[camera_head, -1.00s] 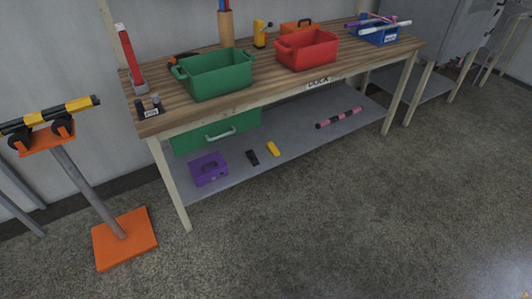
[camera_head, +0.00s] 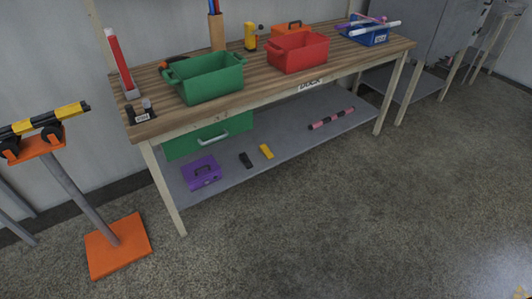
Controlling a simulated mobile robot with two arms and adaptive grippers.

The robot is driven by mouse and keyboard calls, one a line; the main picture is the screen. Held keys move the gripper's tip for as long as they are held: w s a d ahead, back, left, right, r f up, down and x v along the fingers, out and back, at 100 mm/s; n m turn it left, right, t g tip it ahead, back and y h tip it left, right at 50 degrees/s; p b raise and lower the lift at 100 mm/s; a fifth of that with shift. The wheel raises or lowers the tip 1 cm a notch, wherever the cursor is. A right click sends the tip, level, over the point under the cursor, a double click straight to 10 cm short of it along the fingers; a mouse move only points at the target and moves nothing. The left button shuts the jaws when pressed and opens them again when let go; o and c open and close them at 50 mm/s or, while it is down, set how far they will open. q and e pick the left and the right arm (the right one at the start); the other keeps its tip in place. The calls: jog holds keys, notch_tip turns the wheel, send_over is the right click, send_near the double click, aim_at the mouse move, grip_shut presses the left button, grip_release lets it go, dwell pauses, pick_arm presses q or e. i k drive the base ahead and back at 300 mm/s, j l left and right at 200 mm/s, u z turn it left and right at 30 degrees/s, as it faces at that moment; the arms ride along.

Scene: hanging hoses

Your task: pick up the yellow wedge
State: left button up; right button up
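A small yellow piece (camera_head: 266,151), which looks like the yellow wedge, lies on the grey lower shelf (camera_head: 290,139) of the workbench. A small black piece (camera_head: 245,160) of similar size lies just to its left, apart from it. No gripper can be made out; only a small yellowish bit shows at the bottom right corner, too little to identify.
A purple case (camera_head: 202,172) and a pink-and-black bar (camera_head: 332,119) lie on the lower shelf. Green (camera_head: 208,79) and red (camera_head: 298,53) bins stand on the wooden top. An orange-based stand (camera_head: 118,246) is at left. The floor (camera_head: 340,230) in front is clear.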

aim_at(264, 149)
jog(key=i+l+u, duration=0.1)
jog(key=u, duration=0.5)
jog(key=i+l+u, duration=0.2)
jog(key=l, duration=0.25)
jog(key=i+l+u, duration=0.25)
jog(key=l, duration=0.25)
jog(key=l+u, duration=0.2)
jog(key=l, duration=0.3)
jog(key=i+l+u, duration=0.1)
jog(key=l+u, duration=0.15)
jog(key=l, duration=0.3)
